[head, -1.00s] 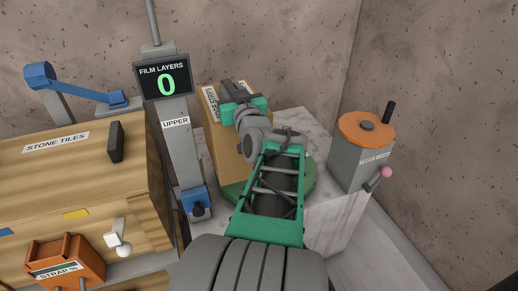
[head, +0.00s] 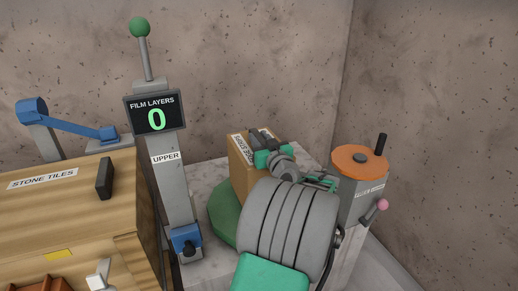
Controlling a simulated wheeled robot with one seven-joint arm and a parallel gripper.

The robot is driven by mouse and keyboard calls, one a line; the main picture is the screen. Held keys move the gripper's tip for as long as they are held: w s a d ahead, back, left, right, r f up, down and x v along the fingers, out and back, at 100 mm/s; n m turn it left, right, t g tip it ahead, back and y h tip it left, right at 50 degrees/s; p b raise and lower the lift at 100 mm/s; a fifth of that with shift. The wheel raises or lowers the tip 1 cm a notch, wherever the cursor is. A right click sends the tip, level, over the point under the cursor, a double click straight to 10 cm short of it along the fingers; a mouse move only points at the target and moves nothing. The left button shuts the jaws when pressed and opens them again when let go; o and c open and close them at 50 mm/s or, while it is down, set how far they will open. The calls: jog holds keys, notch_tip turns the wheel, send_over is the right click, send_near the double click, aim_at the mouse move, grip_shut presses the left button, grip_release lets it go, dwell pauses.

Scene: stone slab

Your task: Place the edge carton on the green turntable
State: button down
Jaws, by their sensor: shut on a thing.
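The edge carton is a tan cardboard box (head: 241,173) with a white, partly hidden label on top. My gripper (head: 263,143) is shut on its top. The carton appears upright over the green turntable (head: 223,214), a round disc on a pale stone slab. Only the left part of the turntable shows; my arm covers the rest. The carton's lower part is also hidden, so I cannot tell whether it touches the disc.
A grey post (head: 172,190) with a "FILM LAYERS 0" display (head: 156,114) stands left of the turntable. A grey unit with an orange top (head: 358,160) stands close on the right. A wooden "STONE TILES" crate (head: 75,205) fills the lower left. Walls close off the back.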

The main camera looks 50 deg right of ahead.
jog(key=shift+f, duration=1.35)
jog(key=shift+f+b, duration=0.2)
jog(key=shift+b, duration=0.2)
jog(key=c, duration=1.6)
grip_release()
jog(key=shift+f, duration=0.2)
jog(key=o, duration=0.5)
jog(key=shift+r, duration=0.1)
jog(key=shift+r+p, duration=0.35)
jog(key=shift+p, duration=0.05)
jog(key=v, duration=1.2)
jog(key=shift+f+b, duration=0.3)
jog(key=shift+b, duration=0.1)
